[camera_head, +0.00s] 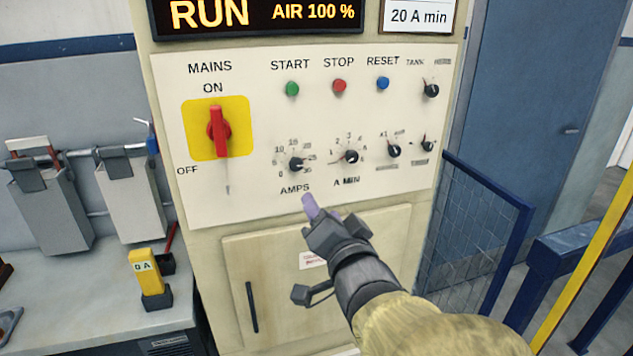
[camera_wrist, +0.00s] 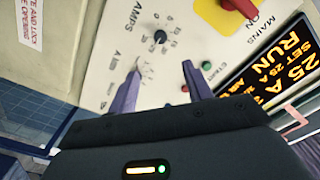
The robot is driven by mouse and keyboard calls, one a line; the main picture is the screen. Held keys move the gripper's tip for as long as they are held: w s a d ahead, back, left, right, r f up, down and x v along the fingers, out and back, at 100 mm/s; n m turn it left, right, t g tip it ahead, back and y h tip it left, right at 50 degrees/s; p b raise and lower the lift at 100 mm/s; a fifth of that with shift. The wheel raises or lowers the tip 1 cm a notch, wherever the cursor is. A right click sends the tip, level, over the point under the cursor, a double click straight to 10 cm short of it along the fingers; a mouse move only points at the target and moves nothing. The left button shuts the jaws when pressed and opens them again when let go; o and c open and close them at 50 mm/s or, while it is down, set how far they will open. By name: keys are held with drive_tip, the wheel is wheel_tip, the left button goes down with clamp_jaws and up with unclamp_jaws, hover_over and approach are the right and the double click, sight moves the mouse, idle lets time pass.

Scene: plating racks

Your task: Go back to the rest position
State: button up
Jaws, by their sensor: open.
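My gripper (camera_head: 321,209) is in front of the control cabinet (camera_head: 215,260), just below the AMPS and A MIN labels in the head view. Its two purple fingers (camera_wrist: 161,78) are spread apart in the wrist view, with nothing between them. The AMPS knob (camera_head: 296,164) is above the fingertips and also shows in the wrist view (camera_wrist: 160,37). The A MIN knob (camera_head: 351,157) is to its right. The red MAINS switch (camera_head: 219,131) stands upright at ON. The display (camera_head: 262,14) reads RUN and AIR 100 %.
A mesh guard (camera_head: 480,235) and blue rail (camera_head: 575,245) stand to the right. At the left is a bench (camera_head: 75,285) with grey holders (camera_head: 130,205) and a yellow "QA" block (camera_head: 149,272). A cabinet door (camera_head: 285,310) lies behind my gripper.

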idle(0.3)
drive_tip(key=s+d+f+n+g+h+p, duration=0.1)
drive_tip(key=s+d+f+n+g+h, duration=0.1)
drive_tip(key=d+f+g, duration=0.55)
drive_tip(key=s+d+f+n+g+h, duration=0.1)
drive_tip(key=s+d+f+g+h, duration=0.2)
drive_tip(key=f, duration=0.7)
drive_tip(key=s+d+f+n+g, duration=0.2)
drive_tip(key=s+f+g, duration=0.2)
drive_tip(key=s+f, duration=0.1)
drive_tip(key=shift+s+d+f+n+p, duration=0.2)
drive_tip(key=shift+n+p, duration=0.15)
drive_tip(key=shift+n, duration=0.05)
idle(2.3)
